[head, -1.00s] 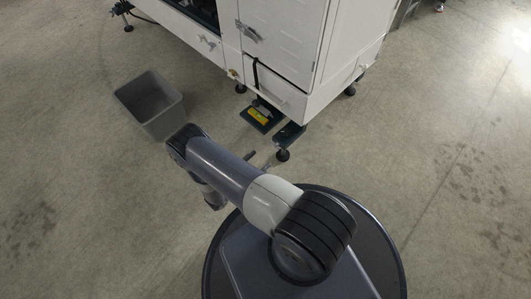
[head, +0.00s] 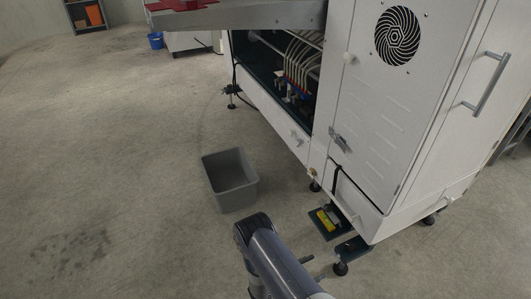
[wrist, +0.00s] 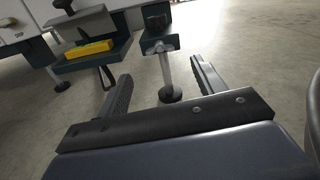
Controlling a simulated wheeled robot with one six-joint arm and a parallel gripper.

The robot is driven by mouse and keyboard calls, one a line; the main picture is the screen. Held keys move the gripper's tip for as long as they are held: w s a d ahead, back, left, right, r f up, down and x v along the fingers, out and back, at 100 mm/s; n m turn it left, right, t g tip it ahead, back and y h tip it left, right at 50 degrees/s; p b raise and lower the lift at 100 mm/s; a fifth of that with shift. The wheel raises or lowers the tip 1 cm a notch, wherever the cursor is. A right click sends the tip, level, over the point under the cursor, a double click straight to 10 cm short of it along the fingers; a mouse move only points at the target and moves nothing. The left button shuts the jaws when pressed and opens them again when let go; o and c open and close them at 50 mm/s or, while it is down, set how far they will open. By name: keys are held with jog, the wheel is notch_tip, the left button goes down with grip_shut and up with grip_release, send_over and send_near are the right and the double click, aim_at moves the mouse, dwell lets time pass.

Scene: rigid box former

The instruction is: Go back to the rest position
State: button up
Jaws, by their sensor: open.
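My gripper (wrist: 160,95) shows in the wrist view with its two fingers wide apart and nothing between them. In the head view my arm comes up from the bottom edge, left of the machine's near corner. My gripper is mostly hidden there by the arm.
The white machine (head: 375,140) fills the right of the head view. A grey bin (head: 230,182) stands beyond my arm. Open floor lies to the left.

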jog(key=b+x, duration=0.1)
jog(key=x, duration=0.7)
jog(key=shift+b, duration=0.35)
jog(key=p+v, duration=0.3)
jog(key=v, duration=0.8)
jog(key=b+x, duration=0.3)
jog(key=x, duration=0.8)
jog(key=shift+s+a+m+p, duration=0.3)
jog(key=shift+a+m, duration=0.5)
jog(key=shift+m, duration=1.1)
jog(key=shift+s+a+m+p, duration=0.25)
jog(key=shift+a+m, duration=0.55)
jog(key=shift+m, duration=1.1)
jog(key=shift+s+a+m+p, duration=0.25)
jog(key=shift+a+m, duration=0.55)
jog(key=shift+m, duration=1.1)
